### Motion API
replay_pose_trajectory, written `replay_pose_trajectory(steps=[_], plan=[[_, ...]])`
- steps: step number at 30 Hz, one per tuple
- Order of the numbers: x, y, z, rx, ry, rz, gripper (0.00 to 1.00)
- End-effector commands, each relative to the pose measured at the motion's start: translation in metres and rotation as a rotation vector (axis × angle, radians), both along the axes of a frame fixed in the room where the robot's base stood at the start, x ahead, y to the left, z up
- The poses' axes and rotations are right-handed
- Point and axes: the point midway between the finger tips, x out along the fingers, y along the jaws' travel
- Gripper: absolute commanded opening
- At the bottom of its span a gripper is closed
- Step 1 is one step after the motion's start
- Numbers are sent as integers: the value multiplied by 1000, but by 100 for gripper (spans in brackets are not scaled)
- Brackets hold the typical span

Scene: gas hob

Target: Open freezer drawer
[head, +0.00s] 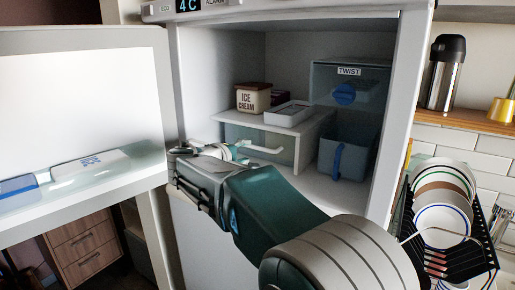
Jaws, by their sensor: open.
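The open fridge-freezer cabinet (405,100) fills the middle of the head view. Inside, under a white shelf (302,127), is a translucent drawer (285,157) with a white bar handle (262,149). At the right are a clear box (378,77) labelled TWIST with a blue knob (344,94), and below it a translucent bin (360,160) with an upright blue handle (337,161). My gripper (189,176) is open at the cabinet's left side, left of the drawer handle and apart from it. My wrist hides the drawer's lower left part.
The cabinet door (80,95) stands open at the left, with items on its shelf. An ice cream tub (253,99) and a white tray (288,113) sit on the inner shelf. A black dish rack (455,262) with plates stands right; a flask (445,75) stands behind.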

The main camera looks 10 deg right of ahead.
Motion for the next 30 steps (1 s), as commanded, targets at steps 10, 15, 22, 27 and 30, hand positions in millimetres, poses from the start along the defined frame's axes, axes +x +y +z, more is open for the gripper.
replay_pose_trajectory(steps=[10,15,22,27,30], plan=[[42,-41,-13,0,2,-2,51],[51,-51,-16,1,1,0,51],[52,-51,-16,-1,1,0,51],[52,-51,-16,0,1,0,0],[52,-51,-16,0,1,0,0]])
